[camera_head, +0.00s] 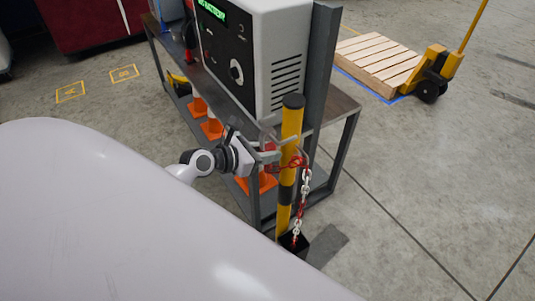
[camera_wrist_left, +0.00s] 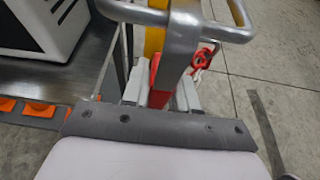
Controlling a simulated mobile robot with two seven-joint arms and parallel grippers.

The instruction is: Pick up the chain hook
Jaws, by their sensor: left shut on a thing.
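A yellow and black post (camera_head: 287,165) stands in front of the metal bench. A red hook (camera_head: 288,164) is at its side, at the top of a red and white chain (camera_head: 305,190) that hangs down beside the post. My left gripper (camera_head: 276,156) reaches the post from the left and is shut. In the left wrist view, my gripper (camera_wrist_left: 163,92) has a red piece (camera_wrist_left: 160,85) between its grey fingers; part of it is hidden by a metal bar. Red links (camera_wrist_left: 204,57) show just beyond. My right gripper is not in view.
A metal bench (camera_head: 340,110) carries a white and black battery charger (camera_head: 262,55), close behind my gripper. Orange cones (camera_head: 212,128) stand on its lower shelf. A wooden pallet (camera_head: 380,62) and yellow pallet jack (camera_head: 437,70) are at the back right. The floor at right is clear.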

